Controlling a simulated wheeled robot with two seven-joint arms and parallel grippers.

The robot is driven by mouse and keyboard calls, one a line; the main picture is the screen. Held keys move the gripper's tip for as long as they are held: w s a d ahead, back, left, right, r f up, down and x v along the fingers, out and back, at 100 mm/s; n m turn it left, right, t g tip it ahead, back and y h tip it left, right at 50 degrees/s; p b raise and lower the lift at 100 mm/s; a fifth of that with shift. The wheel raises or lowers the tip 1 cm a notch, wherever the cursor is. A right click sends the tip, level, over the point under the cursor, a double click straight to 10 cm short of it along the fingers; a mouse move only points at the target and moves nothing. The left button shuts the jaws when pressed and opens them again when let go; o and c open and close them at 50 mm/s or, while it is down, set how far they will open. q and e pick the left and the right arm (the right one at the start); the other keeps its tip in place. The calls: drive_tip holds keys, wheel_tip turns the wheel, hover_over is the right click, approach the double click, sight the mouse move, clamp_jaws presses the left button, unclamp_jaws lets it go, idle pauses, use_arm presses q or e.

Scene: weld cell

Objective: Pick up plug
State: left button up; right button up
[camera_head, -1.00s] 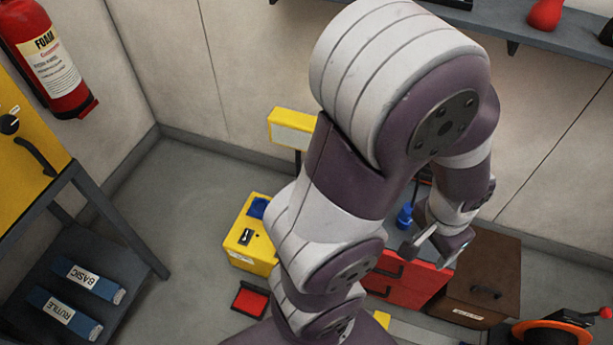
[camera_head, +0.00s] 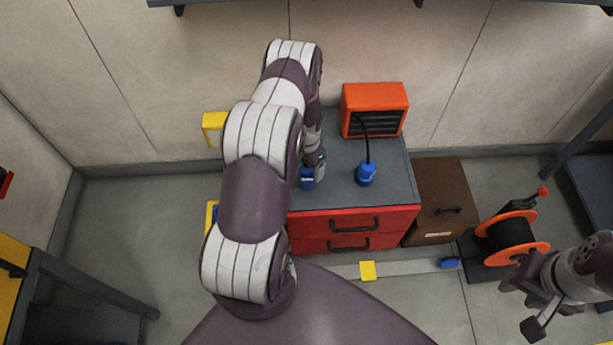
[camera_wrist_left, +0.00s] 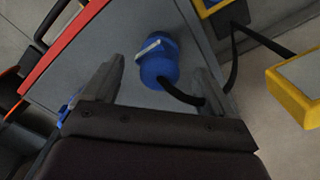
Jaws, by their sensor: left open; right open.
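A blue plug (camera_head: 307,178) stands at the left part of the grey cabinet top (camera_head: 345,190). My left gripper (camera_head: 318,163) is open, right at this plug. In the left wrist view, the blue plug (camera_wrist_left: 158,62) with a pale lever shows between the spread fingers of my left gripper (camera_wrist_left: 157,72); contact cannot be told. Its black cable runs right, behind the right finger. A second blue plug (camera_head: 366,174) stands further right on the cabinet, its cable rising to an orange heater (camera_head: 374,108). My right gripper (camera_head: 522,308) is open and empty at the lower right.
A brown box (camera_head: 440,200) stands right of the red drawers (camera_head: 350,235). A cable reel (camera_head: 505,240) and a blue connector (camera_head: 449,263) are on the floor further right. A yellow panel (camera_head: 213,128) stands behind my left arm.

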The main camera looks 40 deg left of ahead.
use_arm(q)
wheel_tip(320, 180, down, 4)
drive_tip(key=shift+r+b, duration=0.1)
drive_tip(key=shift+b, duration=0.2)
drive_tip(key=c, duration=1.3)
